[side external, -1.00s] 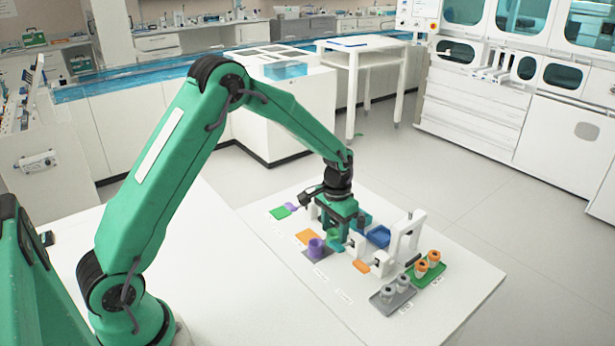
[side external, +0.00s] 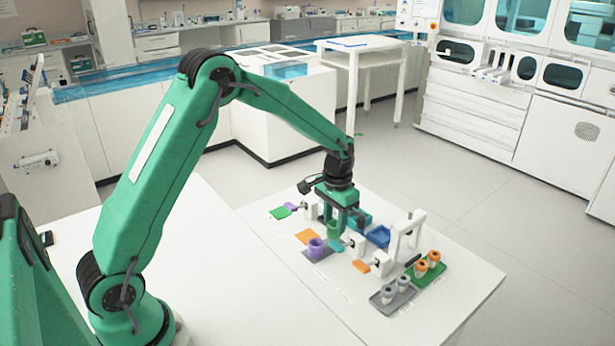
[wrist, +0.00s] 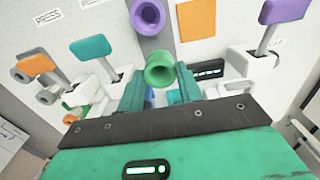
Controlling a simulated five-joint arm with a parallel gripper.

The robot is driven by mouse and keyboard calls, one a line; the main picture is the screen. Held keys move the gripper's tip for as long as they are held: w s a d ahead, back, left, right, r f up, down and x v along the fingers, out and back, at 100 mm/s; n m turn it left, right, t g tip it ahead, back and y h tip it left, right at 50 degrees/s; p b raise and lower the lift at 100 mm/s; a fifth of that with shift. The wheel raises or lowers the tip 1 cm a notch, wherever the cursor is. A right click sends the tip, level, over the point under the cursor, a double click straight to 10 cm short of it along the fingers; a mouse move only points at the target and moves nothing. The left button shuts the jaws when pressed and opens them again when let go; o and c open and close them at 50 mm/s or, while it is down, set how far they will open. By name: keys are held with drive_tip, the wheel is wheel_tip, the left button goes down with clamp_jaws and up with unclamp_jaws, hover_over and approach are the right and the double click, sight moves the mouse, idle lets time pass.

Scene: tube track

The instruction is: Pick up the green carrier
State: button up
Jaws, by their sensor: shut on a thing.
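The green carrier (side external: 334,228) is a small flared tube. My gripper (side external: 343,228) is shut on it and holds it above the board. In the wrist view the green carrier (wrist: 160,73) sits between the two fingers of my gripper (wrist: 162,85), its round open top toward the camera. A purple carrier (side external: 316,247) stands on a dark pad just left of it; the purple carrier also shows in the wrist view (wrist: 147,14).
A white arch (side external: 408,237) and a blue tray (side external: 378,236) stand to the right. Grey (side external: 383,307) and green (side external: 436,270) trays hold small cylinders.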

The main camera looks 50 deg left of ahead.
drive_tip(key=shift+r, duration=1.35)
